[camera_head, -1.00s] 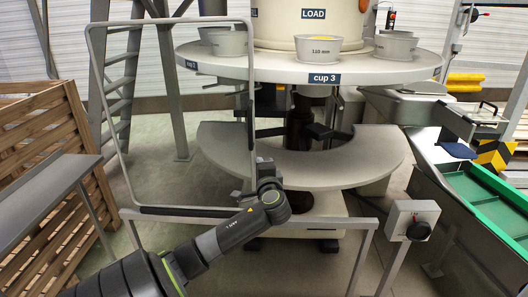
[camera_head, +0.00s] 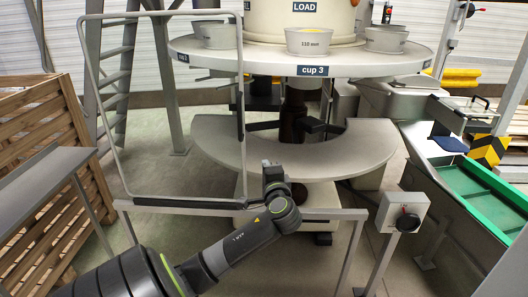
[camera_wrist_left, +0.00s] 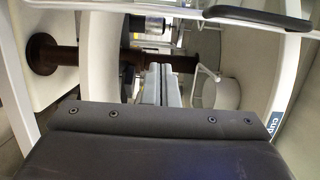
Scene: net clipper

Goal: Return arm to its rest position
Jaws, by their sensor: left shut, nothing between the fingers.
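My left arm comes in from the lower left in the head view, dark grey with a green ring. Its wrist is at the lower right corner of the upright grey guard frame (camera_head: 117,110), above the low front rail (camera_head: 330,213). The head view does not clearly show the fingers. In the left wrist view my left gripper (camera_wrist_left: 157,84) has its two light fingers together with nothing between them, pointing towards the machine. I cannot tell whether the wrist touches the frame. My right gripper is in neither view.
A round table (camera_head: 270,63) with several cups stands ahead, above a curved grey shelf (camera_head: 330,160). A switch box (camera_head: 402,212) and green conveyor (camera_head: 480,190) are on the right. A wooden crate (camera_head: 40,130) and grey side bench (camera_head: 45,185) are on the left.

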